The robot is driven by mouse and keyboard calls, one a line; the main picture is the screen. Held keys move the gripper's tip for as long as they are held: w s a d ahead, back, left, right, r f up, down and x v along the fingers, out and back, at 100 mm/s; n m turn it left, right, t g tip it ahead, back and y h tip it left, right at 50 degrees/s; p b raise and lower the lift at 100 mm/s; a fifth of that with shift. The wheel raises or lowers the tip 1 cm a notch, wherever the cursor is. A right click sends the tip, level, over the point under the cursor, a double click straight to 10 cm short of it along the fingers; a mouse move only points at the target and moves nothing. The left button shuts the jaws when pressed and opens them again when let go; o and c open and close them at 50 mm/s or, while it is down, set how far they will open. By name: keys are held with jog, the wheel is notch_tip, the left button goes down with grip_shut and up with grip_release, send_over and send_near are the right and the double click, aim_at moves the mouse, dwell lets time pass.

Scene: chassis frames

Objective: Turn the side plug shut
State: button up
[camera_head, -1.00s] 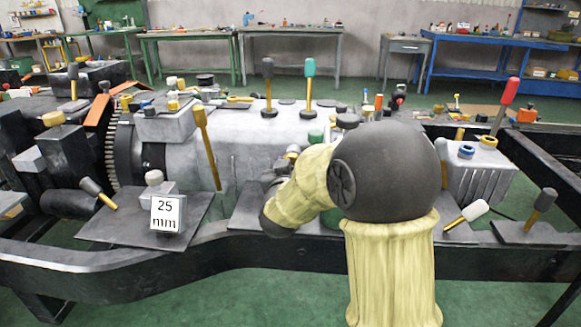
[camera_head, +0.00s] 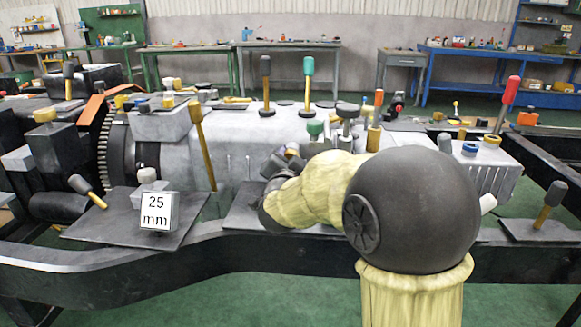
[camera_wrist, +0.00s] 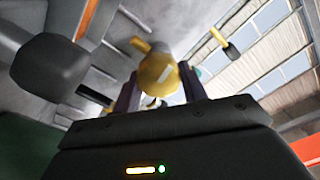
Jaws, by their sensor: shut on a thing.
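The side plug (camera_wrist: 160,72) shows in the wrist view as a yellow, many-sided head with a pale mark on its face. My gripper (camera_wrist: 159,92) has one dark finger on each side of it and is shut on it. In the head view my gripper (camera_head: 286,160) is at the near side of the grey housing (camera_head: 245,140), and my arm hides the plug there. How far the plug is turned, and whether it sits flush, I cannot tell.
A block marked "25 mm" (camera_head: 158,211) stands on a dark plate to the left. Upright levers, one green-topped (camera_head: 309,68) and one red-topped (camera_head: 511,90), rise from the machine. A dark frame rail (camera_head: 200,250) runs along the front. Workbenches stand far behind.

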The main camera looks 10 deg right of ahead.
jog(key=shift+f+m+b, duration=0.25)
jog(key=shift+m+b, duration=0.1)
jog(key=shift+m, duration=0.25)
jog(key=o, duration=1)
jog(key=shift+r, duration=0.15)
jog(key=p+v, duration=0.3)
jog(key=v, duration=1.4)
jog(key=shift+s+p, duration=0.25)
jog(key=shift+p, duration=0.15)
